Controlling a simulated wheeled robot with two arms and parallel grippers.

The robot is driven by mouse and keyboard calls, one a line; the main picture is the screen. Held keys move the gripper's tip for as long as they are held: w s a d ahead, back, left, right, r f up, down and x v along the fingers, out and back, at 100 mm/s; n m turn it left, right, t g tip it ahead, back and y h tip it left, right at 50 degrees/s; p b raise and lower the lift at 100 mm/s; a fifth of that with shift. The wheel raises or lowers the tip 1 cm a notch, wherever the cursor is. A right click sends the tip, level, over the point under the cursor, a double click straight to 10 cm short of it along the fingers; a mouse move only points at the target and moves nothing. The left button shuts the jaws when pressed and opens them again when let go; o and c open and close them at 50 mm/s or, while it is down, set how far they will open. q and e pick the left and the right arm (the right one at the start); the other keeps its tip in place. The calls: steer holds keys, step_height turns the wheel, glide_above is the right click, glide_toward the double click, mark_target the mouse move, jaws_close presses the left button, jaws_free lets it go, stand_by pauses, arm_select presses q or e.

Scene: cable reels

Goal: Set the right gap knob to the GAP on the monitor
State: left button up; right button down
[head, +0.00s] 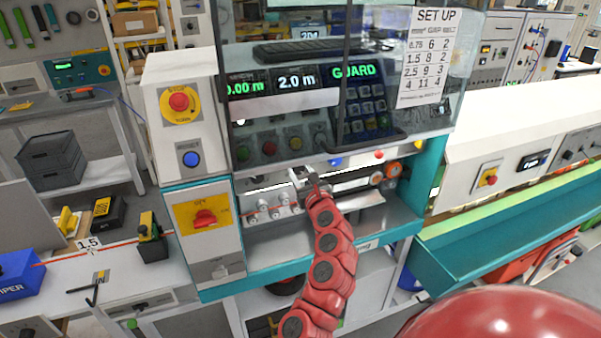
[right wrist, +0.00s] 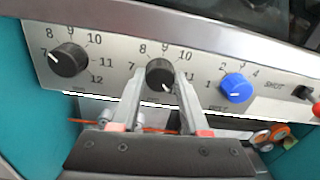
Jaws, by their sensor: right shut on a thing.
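My right gripper (head: 308,182) is at the front panel of the machine. In the right wrist view its two fingers (right wrist: 160,92) are shut on the middle black knob (right wrist: 158,72), which has a dial marked from 7 upward. My left gripper is not in view.
A SET UP chart (head: 427,58) with a GAP column hangs on the clear guard. A blue knob (right wrist: 237,88) on a smaller dial is right of the held knob.

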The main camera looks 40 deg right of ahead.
stand_by(0.3)
steer(key=n+b, duration=0.2)
steer(key=n, duration=0.1)
steer(key=shift+f+b, duration=0.15)
steer(key=shift+b, duration=0.15)
steer(key=n+b, duration=0.2)
steer(key=n, duration=0.2)
steer(key=n+b, duration=0.5)
steer(key=n, duration=0.1)
steer(key=shift+f+n+y+b, duration=0.15)
steer(key=shift+n+y+b, duration=0.15)
steer(key=shift+b, duration=0.05)
steer(key=n+b, duration=1.2)
steer(key=n, duration=0.1)
steer(key=shift+f+t+y, duration=0.2)
steer(key=shift+t+y, duration=0.1)
steer(key=n+b, duration=0.4)
steer(key=n, duration=0.1)
steer(key=shift+d+n+b, duration=0.1)
steer(key=shift+n+b, duration=1)
steer(key=shift+n, duration=0.1)
steer(key=shift+r+n+b, duration=0.15)
steer(key=shift+n+b, duration=0.55)
steer(key=shift+n, duration=0.5)
